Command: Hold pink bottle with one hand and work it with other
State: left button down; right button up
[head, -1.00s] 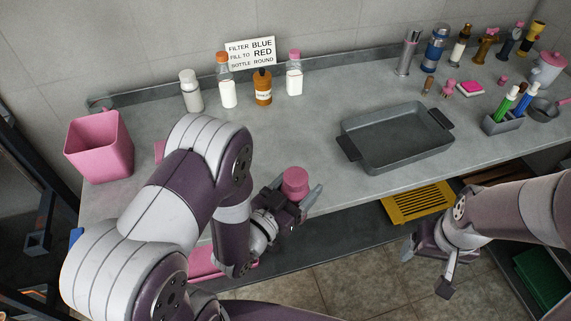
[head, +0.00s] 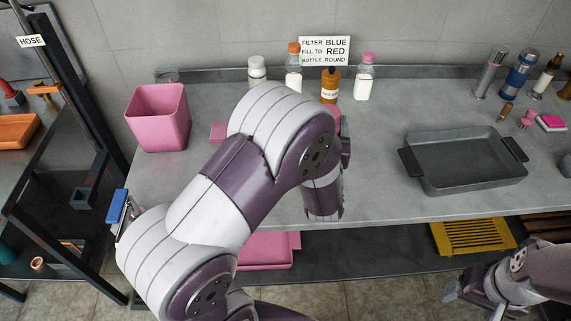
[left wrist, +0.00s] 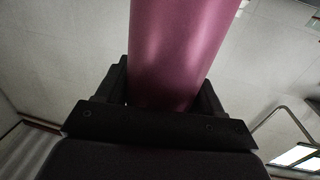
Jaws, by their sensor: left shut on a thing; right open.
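The pink bottle (left wrist: 182,45) fills the middle of the left wrist view as a smooth pink cylinder between the two dark fingers of my left gripper (left wrist: 165,88). The gripper is shut on it. In the head view my left arm hides this gripper and most of the bottle; only a pink patch (head: 338,119), which seems to be part of it, shows beside the arm. My right gripper (head: 468,292) is low at the right, in front of the counter, well apart from the bottle, open and empty.
A pink bin (head: 158,117) stands at the counter's left. Several bottles stand along the back below a sign (head: 325,50). A grey tray (head: 465,160) lies to the right. Bare counter (head: 380,150) lies between my left arm and the tray.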

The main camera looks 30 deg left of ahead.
pick_arm(q)
jog(key=a+f, duration=1)
jog(key=shift+a+f+b, duration=0.15)
jog(key=shift+f+b, duration=0.1)
jog(key=shift+b, duration=0.1)
jog(key=shift+c, duration=0.7)
grip_release()
